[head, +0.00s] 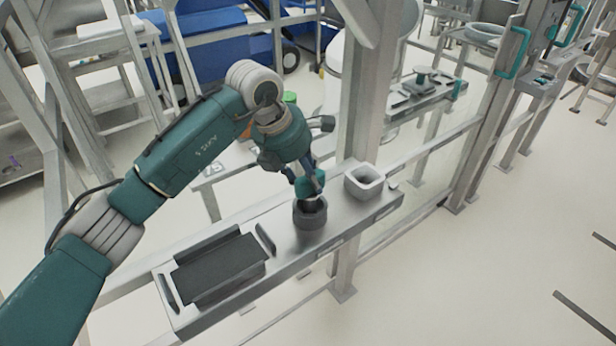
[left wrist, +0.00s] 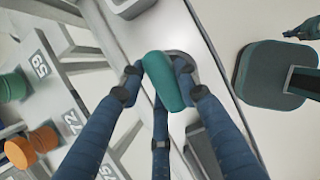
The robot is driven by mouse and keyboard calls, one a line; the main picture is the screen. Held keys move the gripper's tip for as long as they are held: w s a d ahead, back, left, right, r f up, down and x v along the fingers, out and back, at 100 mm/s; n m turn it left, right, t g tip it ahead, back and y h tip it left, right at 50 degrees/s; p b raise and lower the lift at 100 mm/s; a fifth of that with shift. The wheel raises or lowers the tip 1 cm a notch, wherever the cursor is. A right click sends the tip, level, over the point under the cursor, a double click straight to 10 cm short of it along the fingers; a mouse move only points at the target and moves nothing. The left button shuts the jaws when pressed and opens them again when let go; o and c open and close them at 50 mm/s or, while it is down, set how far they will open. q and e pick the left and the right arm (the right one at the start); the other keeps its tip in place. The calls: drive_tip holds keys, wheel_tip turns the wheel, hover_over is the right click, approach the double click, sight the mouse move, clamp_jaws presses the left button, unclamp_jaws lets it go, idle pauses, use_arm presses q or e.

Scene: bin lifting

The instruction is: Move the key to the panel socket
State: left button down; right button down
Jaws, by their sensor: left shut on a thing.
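My left gripper (head: 308,180) points down over the metal shelf and is shut on the teal key (head: 316,184). The key also shows in the left wrist view (left wrist: 163,80) as a rounded teal bar between the dark blue fingers. Directly below it, a dark round holder (head: 311,215) stands on the shelf. The key's lower end is at the holder's mouth; I cannot tell how deep it sits. The upright panel (head: 540,85) with teal handles is at the upper right. I cannot clearly make out its socket. My right gripper is not in view.
The metal shelf (head: 345,225) also carries a white square cup (head: 364,182) right of the holder and a black tray (head: 218,268) at left. A grey post (head: 362,100) rises behind the shelf. Open floor lies at the right front.

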use_arm(q)
drive_tip(key=shift+f+b, duration=0.7)
drive_tip(key=shift+f, duration=0.15)
drive_tip(key=shift+f+b, duration=0.35)
drive_tip(key=shift+f, duration=0.05)
idle(0.6)
drive_tip(key=c, duration=0.6)
unclamp_jaws()
drive_tip(key=shift+r+p, duration=2.2)
drive_tip(key=shift+r, duration=2.25)
drive_tip(key=shift+s, duration=0.1)
